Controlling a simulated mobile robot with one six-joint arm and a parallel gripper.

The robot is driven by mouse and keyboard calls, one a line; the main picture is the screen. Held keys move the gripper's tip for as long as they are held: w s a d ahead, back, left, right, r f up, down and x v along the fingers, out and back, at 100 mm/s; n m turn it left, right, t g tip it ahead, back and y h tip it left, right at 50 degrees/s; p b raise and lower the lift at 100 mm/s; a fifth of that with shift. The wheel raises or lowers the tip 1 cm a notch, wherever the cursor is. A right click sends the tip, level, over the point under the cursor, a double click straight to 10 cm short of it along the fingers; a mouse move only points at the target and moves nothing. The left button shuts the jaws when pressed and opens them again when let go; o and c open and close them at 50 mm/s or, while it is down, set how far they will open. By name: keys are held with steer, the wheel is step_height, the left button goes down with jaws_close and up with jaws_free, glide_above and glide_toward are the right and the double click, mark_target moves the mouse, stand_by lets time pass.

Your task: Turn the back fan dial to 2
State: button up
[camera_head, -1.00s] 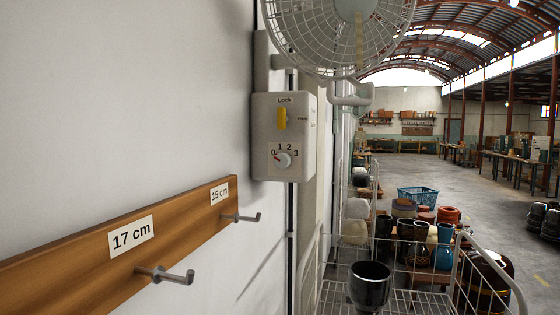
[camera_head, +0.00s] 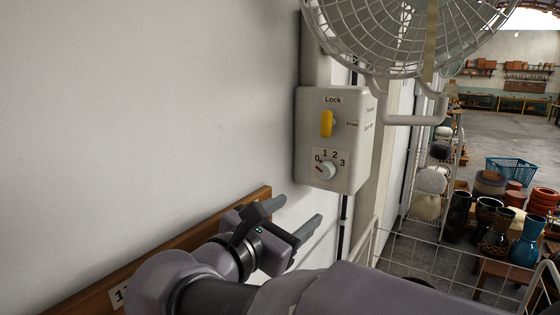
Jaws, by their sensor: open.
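A wall-mounted fan (camera_head: 385,35) with a white cage shows at the top. Below it is a pale control box (camera_head: 312,115) with a yellow Lock lever (camera_head: 327,124). Under the lever is a small white dial (camera_head: 328,171) with marks 0, 1, 2 and 3; its red pointer mark is toward 0. It is the only fan dial in view. My gripper (camera_head: 301,208) is open and empty, below and left of the dial, its two grey fingers apart and pointing up and right. It appears clear of the box, and nothing covers the dial.
A wooden rail (camera_head: 170,245) with a label runs along the wall behind my arm. A white wire rack (camera_head: 455,262) stands right of the box.

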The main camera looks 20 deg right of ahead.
mark_target(323, 172)
steer(key=shift+n+t, duration=0.5)
steer(key=shift+n, duration=0.1)
steer(key=x, duration=0.5)
steer(key=r+x, duration=0.1)
steer(key=x, duration=0.5)
steer(key=w+a+r+b+x, duration=0.1)
steer(key=x, duration=0.5)
steer(key=shift+w+d, duration=0.1)
jaws_close()
